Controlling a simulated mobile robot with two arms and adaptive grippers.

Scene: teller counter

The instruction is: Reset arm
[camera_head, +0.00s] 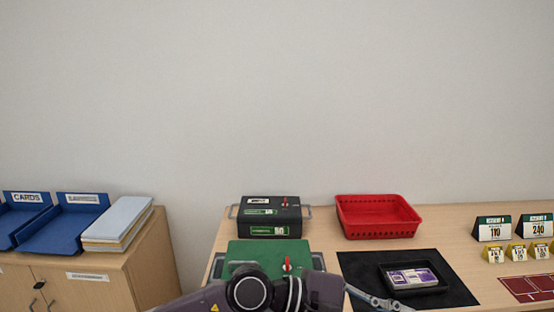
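One of my arms comes in from the lower left, low in the head view, in front of the green-topped box (254,255). At its right end a grey metal part of what appears to be my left gripper (378,301) shows, over the near left part of the black mat (455,290). The frame edge cuts it off, so its fingertips and opening are hidden. I see nothing held in the visible part. My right gripper is not in view.
On the counter (222,240) stand a black box (270,216), a red basket (376,218), a black tray (432,290) with a purple-and-white packet, and numbered cards (493,228). A left cabinet (150,262) holds blue trays (62,232) and stacked folders (118,220).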

